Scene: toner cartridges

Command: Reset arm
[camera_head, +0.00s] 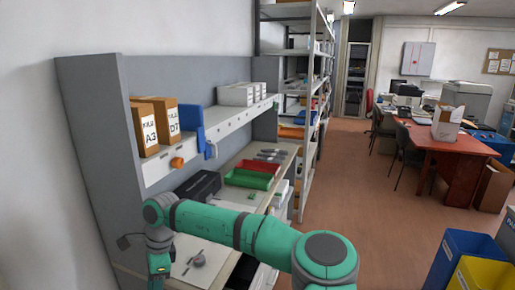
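My green and grey arm (240,226) reaches from the bottom middle to the left, over the front of the workbench (205,272). Its wrist (159,262) bends down at the lower left and runs to the bottom edge of the picture. The fingers of my gripper are not visible, so I cannot see whether it is open or holds anything. Part of the bench top is hidden behind the arm.
A black device (199,187), a green tray (248,179) and a red tray (257,166) are on the bench. Cardboard boxes (146,128) stand on the shelf above. Blue (459,250) and yellow (482,274) bins are at the lower right. The floor (375,215) between is clear.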

